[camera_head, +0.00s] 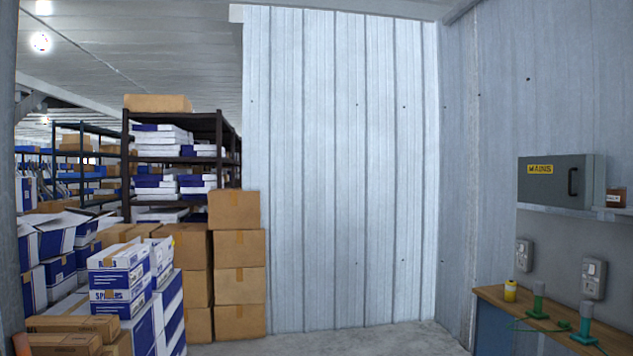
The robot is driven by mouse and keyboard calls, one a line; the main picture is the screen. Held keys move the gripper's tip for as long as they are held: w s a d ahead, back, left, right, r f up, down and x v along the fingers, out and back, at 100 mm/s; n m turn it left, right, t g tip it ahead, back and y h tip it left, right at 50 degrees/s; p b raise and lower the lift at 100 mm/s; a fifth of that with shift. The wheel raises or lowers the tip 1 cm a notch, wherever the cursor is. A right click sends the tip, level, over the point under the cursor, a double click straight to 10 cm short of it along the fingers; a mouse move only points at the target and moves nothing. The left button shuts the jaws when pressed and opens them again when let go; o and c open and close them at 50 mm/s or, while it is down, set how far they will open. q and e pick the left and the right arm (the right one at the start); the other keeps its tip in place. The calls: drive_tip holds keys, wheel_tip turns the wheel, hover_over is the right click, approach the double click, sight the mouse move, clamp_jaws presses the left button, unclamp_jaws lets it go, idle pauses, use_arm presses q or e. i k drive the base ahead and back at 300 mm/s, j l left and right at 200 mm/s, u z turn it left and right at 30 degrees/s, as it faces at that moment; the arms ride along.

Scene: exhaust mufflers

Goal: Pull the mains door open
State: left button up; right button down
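The mains box (555,181) is a grey cabinet at the right, with a yellow MAINS label (540,169) on its front. Its door looks shut. A dark vertical handle (572,183) sits near the right edge of the door. The box stands at a light shelf (570,211) along the corrugated right wall. Neither of my grippers shows in the head view.
A small brown box (616,197) is right of the cabinet. Stacked cartons (237,276) fill the left. Concrete floor (380,341) is clear mid-view.

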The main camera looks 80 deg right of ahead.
sight(564, 181)
drive_tip(key=z, duration=3.95)
drive_tip(key=i+l+z, duration=0.1)
drive_tip(key=i, duration=1.25)
